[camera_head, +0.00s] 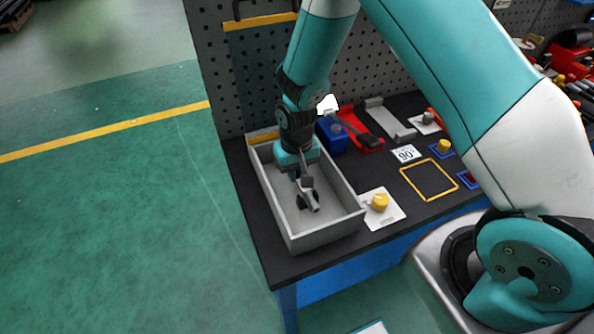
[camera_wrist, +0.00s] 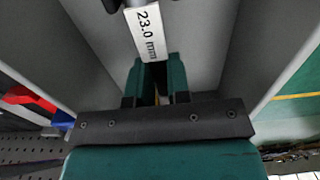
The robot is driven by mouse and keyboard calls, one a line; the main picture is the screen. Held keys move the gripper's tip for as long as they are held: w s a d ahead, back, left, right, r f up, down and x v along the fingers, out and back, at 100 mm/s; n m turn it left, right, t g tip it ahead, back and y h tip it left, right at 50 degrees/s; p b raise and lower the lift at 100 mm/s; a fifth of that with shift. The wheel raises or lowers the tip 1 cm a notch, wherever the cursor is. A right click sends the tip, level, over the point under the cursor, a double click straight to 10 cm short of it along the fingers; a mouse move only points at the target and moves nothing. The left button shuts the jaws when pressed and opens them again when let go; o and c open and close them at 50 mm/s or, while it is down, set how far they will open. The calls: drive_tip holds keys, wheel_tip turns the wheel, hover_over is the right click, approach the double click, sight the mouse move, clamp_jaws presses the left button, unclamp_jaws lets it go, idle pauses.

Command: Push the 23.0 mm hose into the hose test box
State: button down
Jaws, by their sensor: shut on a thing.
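My gripper (camera_head: 305,183) points down inside a grey open-topped box (camera_head: 270,200) on the dark bench. It is shut on a small part with dark ends (camera_head: 311,201), low between the box walls. In the wrist view, a white label reading "23.0 mm" (camera_wrist: 147,32) lies just beyond my gripper's fingers (camera_wrist: 155,72), so this part appears to be the 23.0 mm hose. Dark pieces show beside the label at the top edge. The fingers hide most of the held part, and contact with the box floor is unclear. No marking identifies the grey box as the hose test box.
A blue box (camera_head: 334,143) and a red holder (camera_head: 363,136) stand behind the grey box. A white plate with a yellow knob (camera_head: 379,202) lies to its right. A yellow square outline (camera_head: 429,180) and a "90" card (camera_head: 405,154) are farther right. A pegboard (camera_head: 222,65) rises behind.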

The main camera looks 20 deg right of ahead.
drive_tip(key=shift+w, duration=0.25)
drive_tip(key=c, duration=1)
unclamp_jaws()
wheel_tip(320, 180, up, 17)
drive_tip(key=b, duration=0.2)
drive_tip(key=shift+r, duration=0.2)
drive_tip(key=shift+s+r, duration=0.1)
drive_tip(key=s+a+r+n+y, duration=0.2)
drive_tip(key=s+r, duration=0.3)
drive_tip(key=s, duration=0.6)
drive_tip(key=s+a+r+n+y, duration=0.2)
drive_tip(key=s+r+n, duration=0.3)
drive_tip(key=s, duration=0.6)
drive_tip(key=shift+s+a, duration=0.3)
